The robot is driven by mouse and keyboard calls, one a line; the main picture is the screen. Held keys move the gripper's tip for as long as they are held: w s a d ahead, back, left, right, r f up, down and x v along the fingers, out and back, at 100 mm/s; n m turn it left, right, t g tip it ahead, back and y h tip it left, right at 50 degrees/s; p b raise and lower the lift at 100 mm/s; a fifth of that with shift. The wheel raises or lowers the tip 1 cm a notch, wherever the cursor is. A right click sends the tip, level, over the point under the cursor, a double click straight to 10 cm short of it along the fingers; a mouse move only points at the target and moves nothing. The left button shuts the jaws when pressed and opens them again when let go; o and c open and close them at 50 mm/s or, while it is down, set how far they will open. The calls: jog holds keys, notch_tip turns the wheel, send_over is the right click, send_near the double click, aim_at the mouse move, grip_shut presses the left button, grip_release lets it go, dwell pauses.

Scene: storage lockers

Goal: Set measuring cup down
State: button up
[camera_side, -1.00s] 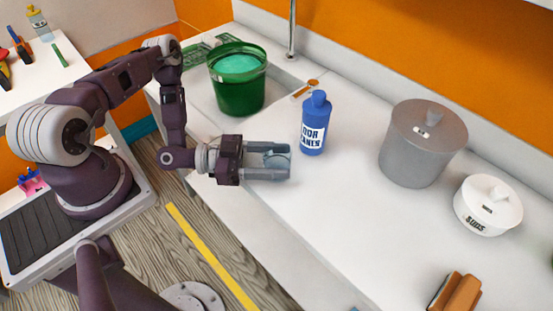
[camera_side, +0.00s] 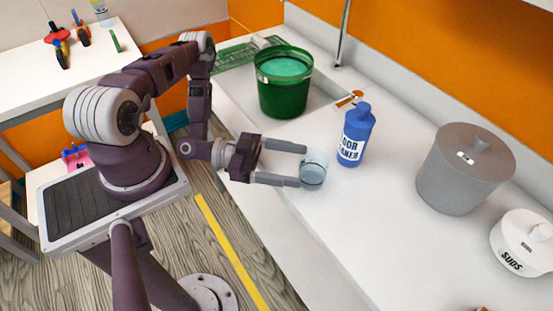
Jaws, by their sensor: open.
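The measuring cup (camera_side: 314,170) is a small clear, bluish cup on the white counter, left of the blue floor cleaner bottle (camera_side: 356,135). My gripper (camera_side: 302,166) is open, with its two fingers spread and their tips at the cup's left side. The cup appears upright. Whether a fingertip still touches it cannot be told.
A green bucket (camera_side: 284,96) with teal contents stands at the back left of the counter (camera_side: 400,240). The counter in front of the bottle is clear.

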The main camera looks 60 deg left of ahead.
jog(key=v, duration=0.7)
jog(key=shift+s+a, duration=0.1)
